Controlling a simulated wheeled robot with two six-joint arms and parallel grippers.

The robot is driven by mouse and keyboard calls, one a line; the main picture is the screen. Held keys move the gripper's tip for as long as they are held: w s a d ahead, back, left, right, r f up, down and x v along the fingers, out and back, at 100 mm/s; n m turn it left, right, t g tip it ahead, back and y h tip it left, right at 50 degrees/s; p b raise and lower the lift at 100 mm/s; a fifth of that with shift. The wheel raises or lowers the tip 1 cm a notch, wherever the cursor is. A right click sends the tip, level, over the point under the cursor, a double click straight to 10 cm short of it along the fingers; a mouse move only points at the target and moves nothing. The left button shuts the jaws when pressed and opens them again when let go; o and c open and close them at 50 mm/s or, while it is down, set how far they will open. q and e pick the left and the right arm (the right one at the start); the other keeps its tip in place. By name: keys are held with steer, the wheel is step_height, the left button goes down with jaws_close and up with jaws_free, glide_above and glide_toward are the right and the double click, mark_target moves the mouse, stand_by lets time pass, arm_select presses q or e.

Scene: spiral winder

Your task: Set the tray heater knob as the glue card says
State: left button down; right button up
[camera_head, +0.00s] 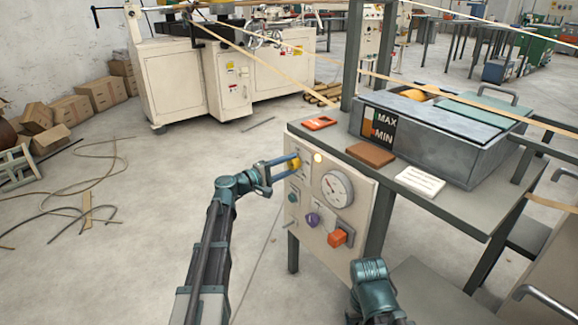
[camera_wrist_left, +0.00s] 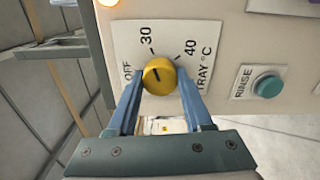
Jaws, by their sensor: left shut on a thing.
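The yellow tray heater knob (camera_wrist_left: 159,75) sits on a white scale plate marked OFF, 30, 40 and TRAY °C (camera_wrist_left: 195,52). Its dark mark points left, toward OFF. My left gripper (camera_wrist_left: 159,83) has a finger on each side of the knob and is shut on it. In the head view the knob (camera_head: 293,164) is at the upper left of the cream control panel (camera_head: 310,222). A white card (camera_head: 420,181) with small print, too small to read, lies on the bench. My right arm shows at the bottom, but no fingers of its gripper are visible.
The panel also holds a round gauge (camera_head: 337,189), a green RINSE button (camera_wrist_left: 267,84), a purple knob (camera_head: 312,219), an orange switch (camera_head: 338,238) and a lit lamp (camera_head: 318,158). A grey tank (camera_head: 440,150) marked MAX and MIN stands on the bench. Floor left of the panel is open.

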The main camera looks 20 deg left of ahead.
arm_select(q)
steer(key=shift+s, duration=0.1)
steer(key=shift+c, duration=1.5)
jaws_free()
steer(key=v, duration=1.3)
steer(key=shift+s+a, duration=0.25)
